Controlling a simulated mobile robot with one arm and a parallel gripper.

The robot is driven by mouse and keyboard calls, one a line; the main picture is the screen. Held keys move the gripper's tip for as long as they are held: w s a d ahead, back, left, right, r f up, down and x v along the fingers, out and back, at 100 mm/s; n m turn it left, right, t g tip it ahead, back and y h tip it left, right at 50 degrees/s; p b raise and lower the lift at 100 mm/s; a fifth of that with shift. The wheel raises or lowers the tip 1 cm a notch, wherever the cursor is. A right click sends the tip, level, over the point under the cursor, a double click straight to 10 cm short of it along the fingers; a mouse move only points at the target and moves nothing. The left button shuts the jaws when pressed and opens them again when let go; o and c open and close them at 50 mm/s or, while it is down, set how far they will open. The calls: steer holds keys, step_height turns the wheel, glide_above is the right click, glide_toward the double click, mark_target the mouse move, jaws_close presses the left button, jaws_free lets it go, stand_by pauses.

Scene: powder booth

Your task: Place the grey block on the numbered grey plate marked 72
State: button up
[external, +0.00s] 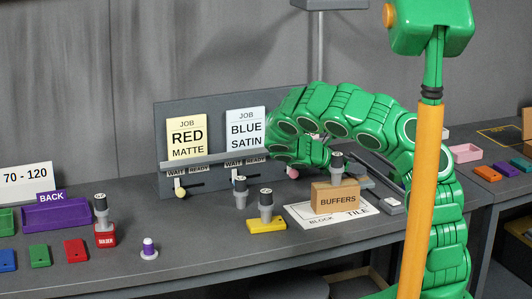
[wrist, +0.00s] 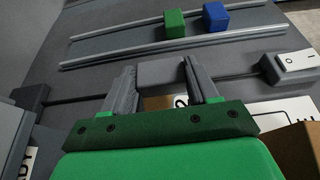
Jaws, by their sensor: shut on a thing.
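In the wrist view my gripper (wrist: 159,84) is shut on a grey block (wrist: 163,71), which sits between the two grey fingertips. A white label with a digit that looks like 2 (wrist: 181,101) shows partly below the block, between the fingers; the rest of it is hidden. I cannot make out a plate marked 72 in either view. In the external view my green arm curls over the bench, and its fingers and the block cannot be made out there.
Ahead in the wrist view, a green block (wrist: 175,22) and a blue block (wrist: 215,17) stand between two rails (wrist: 180,45). A switch box (wrist: 291,66) is at the right. In the external view a BUFFERS box (external: 337,198) and several dark-topped grey cylinders stand near my arm.

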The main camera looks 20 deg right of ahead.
steer(key=shift+f, duration=0.85)
steer(key=shift+f, duration=0.1)
steer(key=o, duration=1)
steer(key=shift+o, duration=0.2)
steer(key=shift+a+r, duration=0.15)
steer(key=shift+r, duration=0.05)
steer(key=v, duration=1.1)
steer(key=shift+a+r, duration=0.2)
steer(key=shift+a, duration=0.1)
